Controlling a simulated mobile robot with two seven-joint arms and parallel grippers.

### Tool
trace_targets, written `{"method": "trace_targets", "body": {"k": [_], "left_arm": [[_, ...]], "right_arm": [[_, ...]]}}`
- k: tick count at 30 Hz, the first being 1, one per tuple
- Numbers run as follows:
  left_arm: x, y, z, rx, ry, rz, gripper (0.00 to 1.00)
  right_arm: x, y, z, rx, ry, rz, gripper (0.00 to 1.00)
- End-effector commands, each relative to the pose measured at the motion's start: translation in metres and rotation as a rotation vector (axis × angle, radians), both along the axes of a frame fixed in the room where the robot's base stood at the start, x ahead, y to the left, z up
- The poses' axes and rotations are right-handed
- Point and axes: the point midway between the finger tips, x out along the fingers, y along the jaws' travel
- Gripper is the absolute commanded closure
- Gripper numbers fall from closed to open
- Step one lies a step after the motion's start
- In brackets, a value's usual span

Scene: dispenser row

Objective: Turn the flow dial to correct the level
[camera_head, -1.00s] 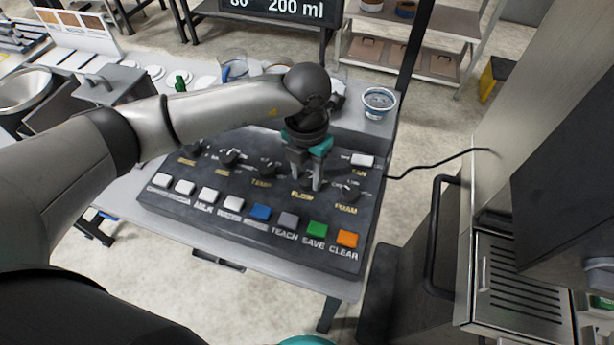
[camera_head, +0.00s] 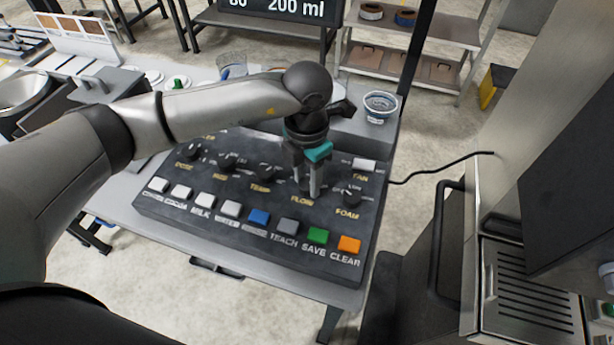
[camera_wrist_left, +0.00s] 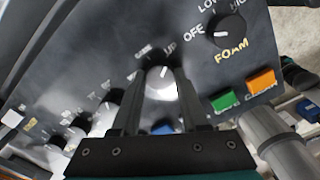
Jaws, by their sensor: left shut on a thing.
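My left gripper (camera_head: 312,186) points down at the FLOW position of the dark control panel (camera_head: 180,222). Its fingers are shut on the flow dial (camera_wrist_left: 160,82), which shows between the fingertips in the left wrist view. In the head view the fingers mostly hide this dial. The dial's white pointer mark is partly visible in the wrist view, but its exact setting is not clear. A display (camera_head: 275,8) at the top reads "80" and "200 ml". My right gripper is not in view.
The foam dial (camera_head: 351,197) stands just right of my gripper, and the temp dial (camera_head: 265,172) to the left. A row of buttons, including blue (camera_head: 259,216), green (camera_head: 317,236) and orange (camera_head: 349,244), lines the front. A cup (camera_head: 380,105) stands behind on the right.

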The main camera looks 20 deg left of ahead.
Motion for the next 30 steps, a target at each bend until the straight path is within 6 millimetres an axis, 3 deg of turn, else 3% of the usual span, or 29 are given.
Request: {"method": "trace_targets", "body": {"k": [1, 2, 9, 20, 25, 30], "left_arm": [[0.002, 0.000, 0.002, -0.001, -0.005, 0.000, 1.00], [0.002, 0.000, 0.002, -0.001, -0.005, 0.000, 0.55], [0.001, 0.000, 0.001, -0.001, -0.003, 0.001, 0.28], [0.001, 0.000, 0.005, -0.002, -0.003, 0.001, 0.26], [0.001, 0.000, 0.031, -0.001, -0.005, 0.000, 0.26], [0.002, -0.001, 0.073, -0.003, -0.008, 0.000, 0.26]], "right_arm": [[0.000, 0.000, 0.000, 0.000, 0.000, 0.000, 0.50], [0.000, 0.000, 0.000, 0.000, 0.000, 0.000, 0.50], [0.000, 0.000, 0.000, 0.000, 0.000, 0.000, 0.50], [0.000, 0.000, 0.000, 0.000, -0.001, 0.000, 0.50], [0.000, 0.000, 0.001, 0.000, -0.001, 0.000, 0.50], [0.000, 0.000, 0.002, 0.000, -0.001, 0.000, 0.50]]}}
